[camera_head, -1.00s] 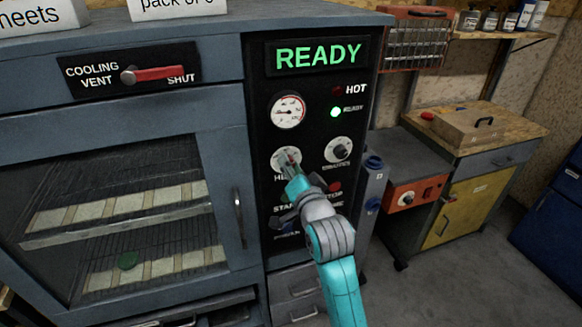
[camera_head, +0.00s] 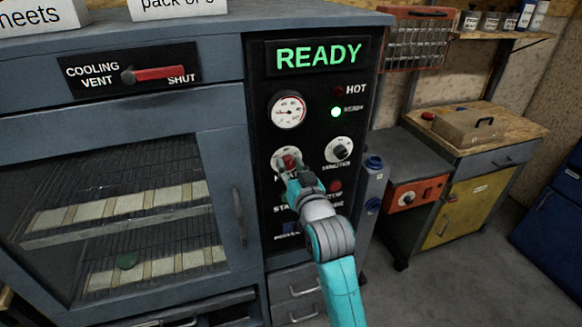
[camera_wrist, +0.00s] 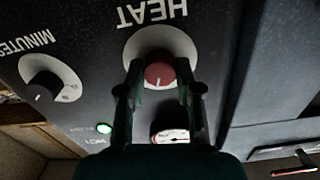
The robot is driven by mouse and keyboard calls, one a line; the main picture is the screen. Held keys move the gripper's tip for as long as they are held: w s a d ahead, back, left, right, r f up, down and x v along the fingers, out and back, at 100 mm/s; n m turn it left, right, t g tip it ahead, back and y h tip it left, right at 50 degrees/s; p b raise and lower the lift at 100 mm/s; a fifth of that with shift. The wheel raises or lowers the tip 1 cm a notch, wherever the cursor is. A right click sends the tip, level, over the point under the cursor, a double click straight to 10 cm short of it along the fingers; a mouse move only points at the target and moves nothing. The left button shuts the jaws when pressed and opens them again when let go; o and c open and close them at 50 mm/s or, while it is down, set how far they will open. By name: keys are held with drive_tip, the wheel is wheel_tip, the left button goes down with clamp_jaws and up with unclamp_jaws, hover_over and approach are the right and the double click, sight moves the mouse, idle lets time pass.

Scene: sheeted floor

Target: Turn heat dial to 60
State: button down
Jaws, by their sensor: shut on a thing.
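The heat dial (camera_head: 287,157) is a red knob on a round white plate on the oven's black control panel. In the wrist view the heat dial (camera_wrist: 159,74) shows large, under an upside-down HEAT label, with a pale pointer line on the knob. My gripper (camera_head: 290,170) is at the dial from below; in the wrist view my gripper (camera_wrist: 160,80) has one finger on each side of the red knob, closed on it. The numbers on the dial's plate are too small or hidden to read.
The minutes dial (camera_head: 339,150) is close on the right, with a round gauge (camera_head: 288,111) above the heat dial. Buttons sit below, partly behind my arm. The green READY display (camera_head: 318,55) and a green lamp (camera_head: 336,112) are lit. The oven door handle (camera_head: 238,216) is at left.

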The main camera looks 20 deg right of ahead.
drive_tip(key=shift+n, duration=1.9)
drive_tip(key=c, duration=0.8)
unclamp_jaws()
drive_tip(key=shift+o, duration=0.2)
drive_tip(key=s, duration=1.2)
